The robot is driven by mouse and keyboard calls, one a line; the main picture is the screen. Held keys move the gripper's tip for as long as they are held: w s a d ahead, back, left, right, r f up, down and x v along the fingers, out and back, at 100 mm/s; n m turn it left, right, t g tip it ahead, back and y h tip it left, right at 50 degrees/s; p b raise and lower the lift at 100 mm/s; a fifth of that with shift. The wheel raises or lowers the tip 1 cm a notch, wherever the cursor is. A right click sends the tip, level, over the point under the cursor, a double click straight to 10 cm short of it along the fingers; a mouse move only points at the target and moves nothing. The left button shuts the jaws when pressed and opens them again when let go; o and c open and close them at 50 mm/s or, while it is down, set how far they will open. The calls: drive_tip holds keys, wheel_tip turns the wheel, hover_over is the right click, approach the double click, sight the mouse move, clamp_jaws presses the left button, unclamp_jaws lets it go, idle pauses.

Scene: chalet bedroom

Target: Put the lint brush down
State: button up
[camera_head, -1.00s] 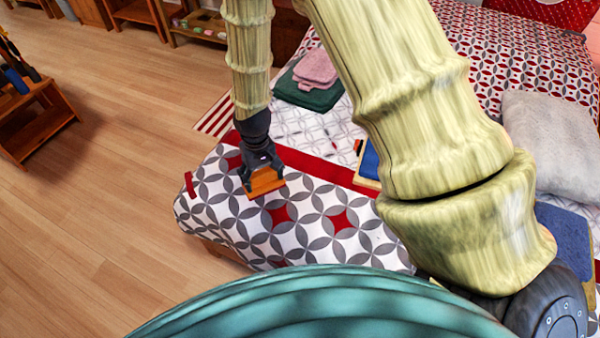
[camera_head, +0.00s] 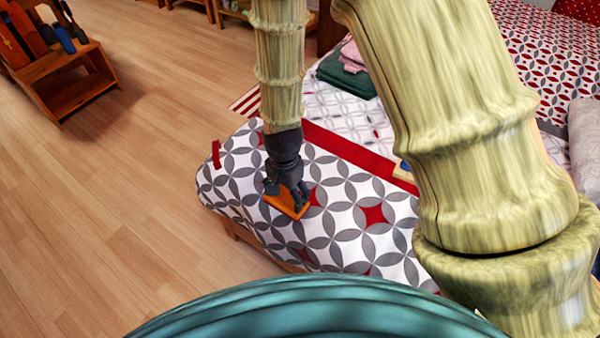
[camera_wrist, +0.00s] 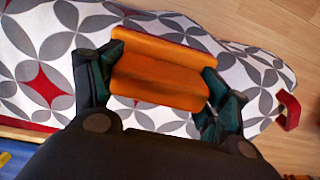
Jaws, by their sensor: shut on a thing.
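The lint brush is an orange block-like thing (camera_head: 287,204) at the corner of the bed, over the grey, white and red patterned cover (camera_head: 330,222). My gripper (camera_head: 285,190) is shut on it from above. In the wrist view the orange lint brush (camera_wrist: 160,72) lies between the two dark fingers, one at each end. It is close to the cover; I cannot tell whether it touches it. Its underside is hidden.
A green folded cloth (camera_head: 345,76) with a pink one on top lies farther back on the bed. A grey pillow (camera_head: 586,138) is at the right. A wooden rack (camera_head: 68,85) stands on the floor at the left. The cover around the brush is clear.

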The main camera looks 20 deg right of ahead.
drive_tip(key=w+d, duration=0.2)
drive_tip(key=w, duration=0.2)
drive_tip(key=w+d+f+p, duration=0.1)
drive_tip(key=w+d, duration=0.2)
drive_tip(key=w, duration=0.1)
drive_tip(key=w+d, duration=0.3)
drive_tip(key=w, duration=0.2)
drive_tip(key=shift+f, duration=0.2)
drive_tip(key=shift+f+p, duration=0.45)
drive_tip(key=shift+f, duration=1.3)
drive_tip(key=shift+f, duration=0.2)
drive_tip(key=o, duration=1.4)
drive_tip(key=shift+c, duration=0.2)
drive_tip(key=shift+w+r, duration=0.1)
wheel_tip(320, 180, up, 12)
drive_tip(key=shift+b, duration=0.4)
drive_tip(key=shift+r, duration=0.1)
